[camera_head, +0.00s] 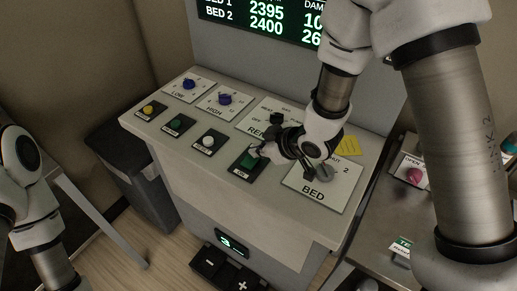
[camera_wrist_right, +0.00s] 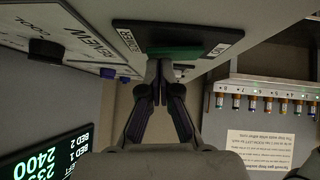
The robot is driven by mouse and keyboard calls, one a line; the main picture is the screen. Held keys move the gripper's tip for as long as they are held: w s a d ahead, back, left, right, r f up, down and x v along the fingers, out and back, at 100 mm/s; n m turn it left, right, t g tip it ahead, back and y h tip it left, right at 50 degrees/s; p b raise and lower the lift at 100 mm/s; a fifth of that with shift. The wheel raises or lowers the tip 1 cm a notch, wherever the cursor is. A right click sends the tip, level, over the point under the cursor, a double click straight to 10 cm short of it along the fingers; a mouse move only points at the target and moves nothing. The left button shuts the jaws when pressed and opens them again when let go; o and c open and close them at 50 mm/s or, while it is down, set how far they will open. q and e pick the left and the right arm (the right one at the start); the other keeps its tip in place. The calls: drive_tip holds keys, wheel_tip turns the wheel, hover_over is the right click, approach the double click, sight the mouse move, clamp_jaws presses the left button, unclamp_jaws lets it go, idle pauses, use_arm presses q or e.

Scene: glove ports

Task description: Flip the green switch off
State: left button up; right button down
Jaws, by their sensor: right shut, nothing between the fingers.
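The green switch (camera_head: 248,161) sits on a black plate near the front edge of the sloped console, left of the BED dial. In the right wrist view the green switch (camera_wrist_right: 182,52) shows as a green bar on its black plate, with a partly readable label. My right gripper (camera_head: 261,151) is shut and empty, with its fingertips at the switch's far right side. In the wrist view the fingertips (camera_wrist_right: 160,68) overlap the switch's lower edge; I cannot tell whether they touch. The switch's tilt is unclear. My left arm shows at the left edge, but its gripper is out of view.
A display (camera_head: 265,20) stands behind. A metal bench (camera_head: 390,217) is at right.

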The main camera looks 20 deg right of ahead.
drive_tip(key=shift+w+f+p, duration=0.1)
drive_tip(key=shift+p, duration=0.25)
drive_tip(key=shift+s+a+r, duration=0.25)
drive_tip(key=shift+s+a, duration=0.25)
drive_tip(key=shift+a, duration=0.15)
drive_tip(key=shift+p, duration=0.35)
